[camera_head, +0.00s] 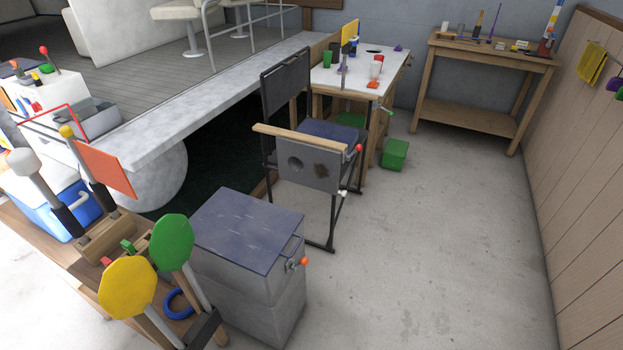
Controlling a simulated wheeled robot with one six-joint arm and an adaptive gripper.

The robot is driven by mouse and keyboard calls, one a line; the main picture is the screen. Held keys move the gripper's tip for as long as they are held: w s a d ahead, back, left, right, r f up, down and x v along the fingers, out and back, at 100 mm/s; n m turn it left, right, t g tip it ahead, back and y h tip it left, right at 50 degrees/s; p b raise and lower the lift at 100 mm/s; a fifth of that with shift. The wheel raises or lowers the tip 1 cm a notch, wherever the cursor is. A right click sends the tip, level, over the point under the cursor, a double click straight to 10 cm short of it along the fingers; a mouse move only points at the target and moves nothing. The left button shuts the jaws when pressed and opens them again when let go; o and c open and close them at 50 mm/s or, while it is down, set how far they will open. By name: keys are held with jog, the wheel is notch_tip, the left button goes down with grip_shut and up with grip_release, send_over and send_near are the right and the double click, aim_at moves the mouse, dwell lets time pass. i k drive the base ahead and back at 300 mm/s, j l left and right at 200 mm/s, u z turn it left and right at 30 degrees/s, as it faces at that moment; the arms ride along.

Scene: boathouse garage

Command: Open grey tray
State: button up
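A grey panel (309,174), which looks like the grey tray, hangs about upright at the side of a dark-framed folding chair (286,82), below its wooden armrest (300,136). It has a round dark recess at left and a dark brown patch at right. A red knob (358,148) shows by its upper right corner and a white knob (342,192) by its lower right. The chair has a dark blue seat (331,129). My gripper is not in view.
A grey box with a blue-grey lid (246,228) and an orange-knobbed latch (304,262) stands in front of the chair. A wooden bench (45,240) with yellow and green paddles is at left. A green box (395,154) stands behind. Open concrete floor (440,240) lies right.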

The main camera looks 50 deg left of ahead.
aim_at(318, 169)
jog(key=i+l+u, duration=0.2)
jog(key=u, duration=0.2)
jog(key=i+l+u, duration=0.3)
jog(key=u, duration=0.15)
jog(key=i+l+u, duration=0.4)
jog(key=l+u, duration=0.4)
jog(key=i+l+u, duration=0.1)
jog(key=l, duration=0.15)
jog(key=i+l+u, duration=0.1)
jog(key=l, duration=0.15)
jog(key=i+l, duration=0.4)
jog(key=i+l+u, duration=0.1)
jog(key=i+l, duration=0.3)
jog(key=i+l+u, duration=0.1)
jog(key=i+l, duration=0.25)
jog(key=l, duration=0.25)
jog(key=i+l, duration=0.35)
jog(key=l, duration=0.15)
